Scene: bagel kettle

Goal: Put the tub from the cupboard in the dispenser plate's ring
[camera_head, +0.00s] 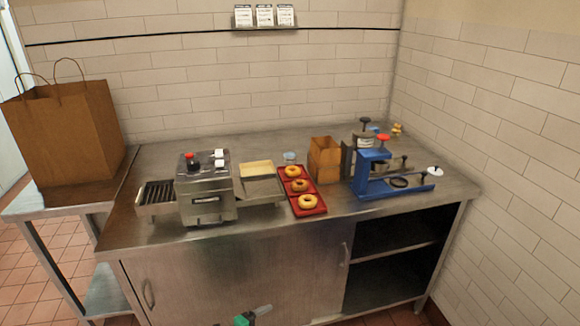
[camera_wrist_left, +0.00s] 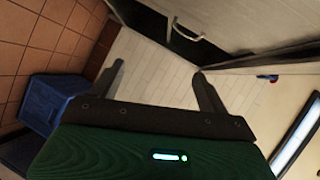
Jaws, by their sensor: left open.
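The blue dispenser (camera_head: 370,165) stands on the right of the counter, with a dark ring (camera_head: 400,182) low on its plate. The cupboard (camera_head: 390,278) under the counter is open at its right side; its dark shelves show no tub that I can make out. A steel door (camera_head: 240,275) covers the left part. My left gripper (camera_wrist_left: 158,72) is open and empty in the left wrist view, with a cupboard handle (camera_wrist_left: 188,32) beyond it. Part of its green body also shows at the bottom edge of the head view, in front of the door. My right gripper is out of view.
A red tray (camera_head: 302,190) with bagels, a brown box (camera_head: 324,158) and a steel toaster-like machine (camera_head: 205,190) occupy the counter. A large paper bag (camera_head: 65,130) stands on the left table. The left wrist view shows a blue crate (camera_wrist_left: 45,105) on the floor.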

